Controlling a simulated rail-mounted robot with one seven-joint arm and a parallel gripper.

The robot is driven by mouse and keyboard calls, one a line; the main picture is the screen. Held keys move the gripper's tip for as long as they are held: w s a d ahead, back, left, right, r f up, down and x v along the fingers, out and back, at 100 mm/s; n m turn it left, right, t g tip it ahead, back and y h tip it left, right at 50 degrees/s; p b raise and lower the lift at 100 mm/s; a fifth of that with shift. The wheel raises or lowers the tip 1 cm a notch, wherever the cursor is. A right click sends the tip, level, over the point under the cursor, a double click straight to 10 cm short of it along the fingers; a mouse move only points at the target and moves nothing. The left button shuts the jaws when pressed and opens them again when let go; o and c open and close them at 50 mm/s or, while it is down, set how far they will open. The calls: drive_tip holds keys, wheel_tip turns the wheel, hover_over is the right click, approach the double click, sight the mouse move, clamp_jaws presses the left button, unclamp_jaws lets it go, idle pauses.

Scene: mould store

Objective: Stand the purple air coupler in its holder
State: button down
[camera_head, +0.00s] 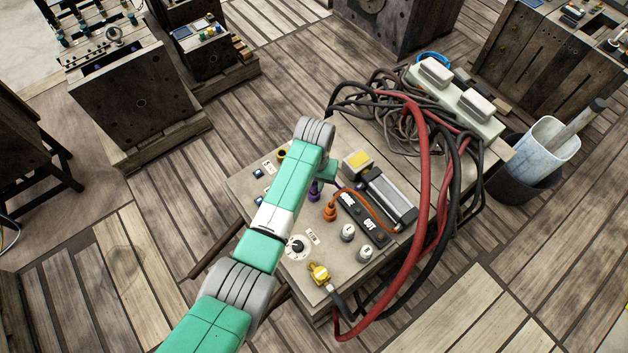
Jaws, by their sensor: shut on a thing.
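The purple air coupler (314,191) shows as a small purple piece just right of my arm, above or at the top of the wooden bench block (285,268). My gripper (318,180) is at its upper end and is shut on it. My wrist and forearm hide most of the fingers and part of the coupler. I cannot tell whether the coupler's lower end touches the block. I cannot make out its holder for certain; the area under my arm is hidden.
An orange coupler (330,212) with an orange cord stands close by on the right. A labelled dark strip (361,218), a grey cylinder (390,198), white knobs (348,232) and a yellow fitting (319,272) crowd the block. Red and black hoses (432,200) arch over its right side.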

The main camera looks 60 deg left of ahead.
drive_tip(key=shift+f, duration=0.25)
drive_tip(key=shift+f, duration=0.3)
idle(0.4)
drive_tip(key=c, duration=0.7)
unclamp_jaws()
drive_tip(key=shift+c, duration=0.2)
wheel_tip(320, 180, up, 8)
drive_tip(key=p, duration=0.7)
drive_tip(key=shift+f, duration=0.25)
